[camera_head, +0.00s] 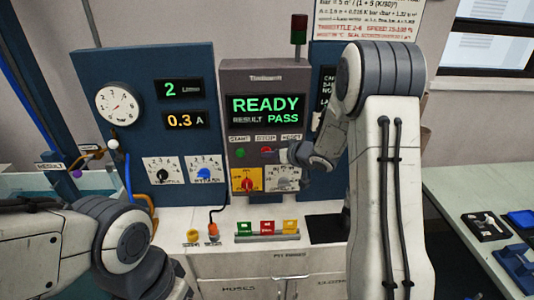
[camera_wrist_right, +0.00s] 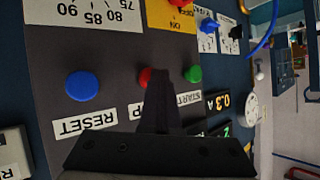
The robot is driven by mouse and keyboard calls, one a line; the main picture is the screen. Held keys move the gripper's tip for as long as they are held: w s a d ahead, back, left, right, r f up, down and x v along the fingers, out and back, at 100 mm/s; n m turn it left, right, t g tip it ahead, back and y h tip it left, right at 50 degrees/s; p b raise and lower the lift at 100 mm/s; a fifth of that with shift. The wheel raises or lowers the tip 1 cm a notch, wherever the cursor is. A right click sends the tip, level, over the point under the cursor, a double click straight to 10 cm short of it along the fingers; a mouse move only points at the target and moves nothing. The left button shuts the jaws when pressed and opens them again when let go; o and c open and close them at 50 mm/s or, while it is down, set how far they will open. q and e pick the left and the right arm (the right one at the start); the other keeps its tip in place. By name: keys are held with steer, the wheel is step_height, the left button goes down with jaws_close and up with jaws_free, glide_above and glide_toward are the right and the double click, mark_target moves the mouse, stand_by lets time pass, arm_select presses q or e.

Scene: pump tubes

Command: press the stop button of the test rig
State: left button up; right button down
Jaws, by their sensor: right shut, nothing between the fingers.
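The test rig (camera_head: 243,77) is a grey panel whose screen reads READY, RESULT PASS. Its red stop button (camera_head: 266,150) sits under the STOP label, right of the green start button (camera_head: 240,153). My right gripper (camera_head: 282,155) is shut and empty, with its tip just right of the red button. In the right wrist view the shut fingers (camera_wrist_right: 160,85) cover part of the red stop button (camera_wrist_right: 146,76); I cannot tell whether they touch it. The blue reset button (camera_wrist_right: 82,85) shows there, but my gripper hides it in the head view. My left arm is at lower left; its gripper is out of view.
Below the buttons are a yellow-backed switch (camera_head: 246,181) and a dial. A rack of coloured blocks (camera_head: 267,230) stands on the white counter in front. A gauge (camera_head: 118,104) and numeric displays are on the left panel. A side table (camera_head: 460,195) holds parts at right.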

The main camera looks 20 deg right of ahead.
steer(key=shift+w+d+r, duration=0.1)
steer(key=shift+w+r, duration=0.1)
steer(key=shift+w, duration=0.1)
steer(key=shift+r+p, duration=0.1)
steer(key=shift+p, duration=0.25)
steer(key=shift+s, duration=0.1)
steer(key=s+a+b, duration=0.1)
steer(key=s+a, duration=0.1)
steer(key=s, duration=0.3)
steer(key=shift+s+f, duration=0.25)
steer(key=shift+s, duration=0.1)
